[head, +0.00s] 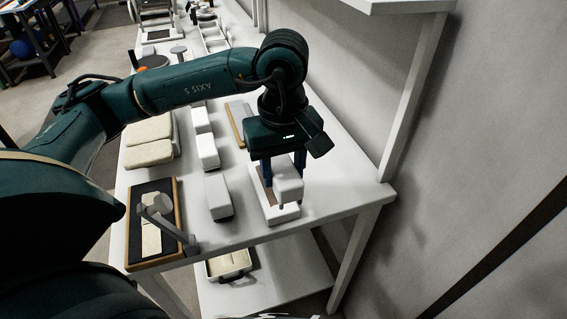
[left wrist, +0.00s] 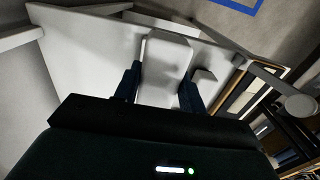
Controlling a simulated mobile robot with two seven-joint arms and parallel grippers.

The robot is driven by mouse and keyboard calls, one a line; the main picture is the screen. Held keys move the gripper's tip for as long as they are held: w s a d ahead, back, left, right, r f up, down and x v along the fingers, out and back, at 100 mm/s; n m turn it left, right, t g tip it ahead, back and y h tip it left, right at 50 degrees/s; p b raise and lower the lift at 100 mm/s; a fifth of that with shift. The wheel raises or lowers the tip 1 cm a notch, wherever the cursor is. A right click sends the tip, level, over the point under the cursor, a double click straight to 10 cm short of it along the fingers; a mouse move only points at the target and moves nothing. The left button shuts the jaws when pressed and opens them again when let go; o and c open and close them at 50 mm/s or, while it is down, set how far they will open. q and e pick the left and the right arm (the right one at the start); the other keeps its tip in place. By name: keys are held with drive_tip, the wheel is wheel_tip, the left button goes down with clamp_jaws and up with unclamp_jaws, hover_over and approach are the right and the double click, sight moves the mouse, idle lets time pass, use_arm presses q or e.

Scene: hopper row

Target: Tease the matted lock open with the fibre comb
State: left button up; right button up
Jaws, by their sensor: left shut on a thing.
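My left gripper (head: 287,168) is shut on a white block-like tool (head: 288,186), which also shows between the fingers in the left wrist view (left wrist: 166,65). It may be the fibre comb, but I cannot make out any teeth. The tool is over a low white holder (head: 287,214) near the table's front right; I cannot tell whether they touch. A strip of cream fibre (head: 151,240), perhaps the matted lock, lies on a dark, wood-edged board (head: 138,254) at the front left. A grey clamp-like fixture (head: 157,209) partly covers it. My right gripper is not in view.
Several white blocks (head: 218,194) stand in a row between the board and the holder. Cream pads (head: 149,153) lie behind the board. A wall and shelf post (head: 412,95) bound the right side. A tray (head: 228,264) sits on the lower shelf.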

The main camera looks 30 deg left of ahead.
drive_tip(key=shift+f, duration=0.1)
